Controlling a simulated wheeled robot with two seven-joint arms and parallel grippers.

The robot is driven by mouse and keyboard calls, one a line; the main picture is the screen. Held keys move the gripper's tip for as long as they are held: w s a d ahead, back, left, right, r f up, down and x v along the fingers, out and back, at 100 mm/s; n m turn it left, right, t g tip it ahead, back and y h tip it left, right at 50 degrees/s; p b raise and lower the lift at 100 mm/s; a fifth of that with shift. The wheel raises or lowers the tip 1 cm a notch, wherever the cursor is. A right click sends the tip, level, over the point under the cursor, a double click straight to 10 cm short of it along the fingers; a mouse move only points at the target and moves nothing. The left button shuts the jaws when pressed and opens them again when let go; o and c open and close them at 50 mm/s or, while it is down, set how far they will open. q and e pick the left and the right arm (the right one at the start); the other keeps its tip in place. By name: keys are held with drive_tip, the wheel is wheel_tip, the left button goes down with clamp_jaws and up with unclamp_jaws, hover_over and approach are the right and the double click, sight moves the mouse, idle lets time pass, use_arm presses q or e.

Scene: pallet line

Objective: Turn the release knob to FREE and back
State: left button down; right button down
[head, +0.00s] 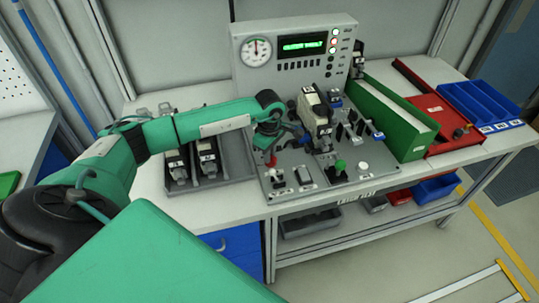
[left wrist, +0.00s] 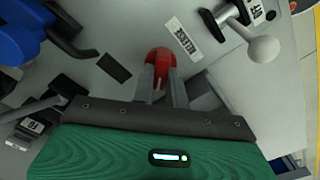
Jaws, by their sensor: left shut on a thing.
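A red knob (left wrist: 160,62) stands on the grey control panel (left wrist: 130,25), with a white label (left wrist: 184,38) beside it that I cannot read. My left gripper (left wrist: 159,72) is shut on the red knob, its two fingers on either side of it. In the head view, the red knob (head: 272,160) shows at the panel's left side, and my left gripper (head: 272,152) reaches down to it from above. The fingers are small and partly hidden there, and I cannot tell which way the knob is turned. My right gripper is not in view.
A console with a dial and green display (head: 303,45) stands behind. A grey tray (head: 238,155) lies left; a green bin (head: 405,135) stands right.

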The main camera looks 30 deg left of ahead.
use_arm(q)
drive_tip(key=n+b, duration=0.2)
drive_tip(key=n, duration=0.2)
drive_tip(key=shift+f+n+b, duration=0.15)
drive_tip(key=shift+n+b, duration=0.15)
drive_tip(key=shift+b, duration=0.05)
drive_tip(key=n+b, duration=0.1)
drive_tip(key=n, duration=0.2)
drive_tip(key=shift+s+n+b, duration=0.1)
drive_tip(key=shift+n+b, duration=0.3)
drive_tip(key=shift+d+n+b, duration=0.1)
drive_tip(key=shift+n+b, duration=0.2)
drive_tip(key=shift+n, duration=0.7)
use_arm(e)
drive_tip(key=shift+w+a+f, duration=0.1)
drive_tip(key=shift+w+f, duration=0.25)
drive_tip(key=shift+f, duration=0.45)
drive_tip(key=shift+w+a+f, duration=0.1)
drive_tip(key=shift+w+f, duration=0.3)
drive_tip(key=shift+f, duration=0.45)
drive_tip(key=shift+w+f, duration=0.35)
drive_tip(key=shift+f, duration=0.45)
use_arm(q)
drive_tip(key=shift+r, duration=0.2)
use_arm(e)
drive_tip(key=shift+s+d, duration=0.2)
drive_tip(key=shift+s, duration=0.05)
use_arm(q)
drive_tip(key=c, duration=1.4)
unclamp_jaws()
